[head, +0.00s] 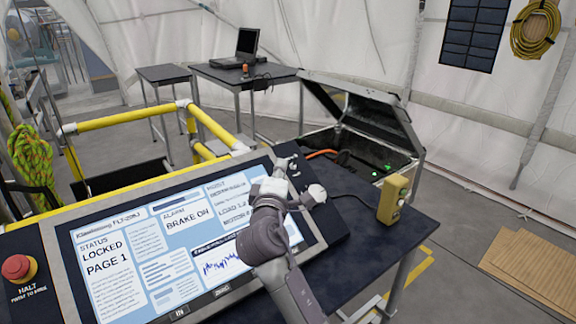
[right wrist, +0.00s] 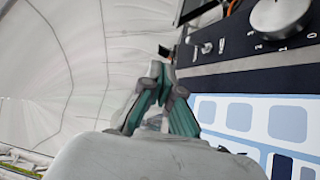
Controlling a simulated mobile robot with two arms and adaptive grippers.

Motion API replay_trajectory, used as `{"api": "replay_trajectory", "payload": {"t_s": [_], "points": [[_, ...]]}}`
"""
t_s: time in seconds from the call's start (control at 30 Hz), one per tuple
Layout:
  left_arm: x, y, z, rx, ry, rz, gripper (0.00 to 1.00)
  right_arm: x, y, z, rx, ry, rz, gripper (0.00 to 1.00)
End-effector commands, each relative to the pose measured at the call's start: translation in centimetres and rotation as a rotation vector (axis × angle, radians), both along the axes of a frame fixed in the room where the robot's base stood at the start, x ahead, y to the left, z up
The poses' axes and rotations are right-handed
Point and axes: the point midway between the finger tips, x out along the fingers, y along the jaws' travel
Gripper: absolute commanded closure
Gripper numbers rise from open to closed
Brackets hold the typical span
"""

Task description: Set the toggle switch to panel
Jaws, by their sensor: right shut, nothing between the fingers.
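The toggle switch (right wrist: 207,48) is a small metal lever on the dark control strip, seen in the right wrist view. Its labels are too small to read, so I cannot tell its setting. My right gripper (right wrist: 157,72) is shut and empty, with its fingertips to the left of the switch and apart from it in that picture. In the head view the right gripper (head: 284,166) is over the upper right corner of the console, and the switch is hard to make out there. My left gripper is not in view.
A silver knob (right wrist: 279,14) is right of the switch. The console screen (head: 150,250) reads LOCKED and BRAKE ON. A red stop button (head: 19,267) is at far left. A yellow handheld box (head: 393,199) and an open dark case (head: 375,135) are on the right.

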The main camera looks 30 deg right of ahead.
Motion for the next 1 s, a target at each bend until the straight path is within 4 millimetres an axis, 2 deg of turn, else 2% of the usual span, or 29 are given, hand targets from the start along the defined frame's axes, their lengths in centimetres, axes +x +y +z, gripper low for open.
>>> {"api": "replay_trajectory", "payload": {"t_s": [0.07, 0.3, 0.57, 0.77, 1.0], "points": [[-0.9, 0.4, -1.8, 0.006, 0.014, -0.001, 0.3, 0.0, 0.0, -1.8, 0.001, 0.001, 0.0, 1.0], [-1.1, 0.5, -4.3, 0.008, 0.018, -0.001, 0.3, 0.0, 0.0, -4.3, 0.0, 0.0, 0.0, 1.0], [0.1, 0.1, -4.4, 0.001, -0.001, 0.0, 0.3, 0.0, 0.0, -4.4, 0.0, 0.0, 0.0, 1.0], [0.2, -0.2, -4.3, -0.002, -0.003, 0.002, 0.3, 0.0, -0.1, -4.4, 0.0, 0.0, 0.0, 1.0], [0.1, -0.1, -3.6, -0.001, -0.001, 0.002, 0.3, 1.8, -1.6, -3.8, -0.003, 0.0, -0.003, 1.0]]}}
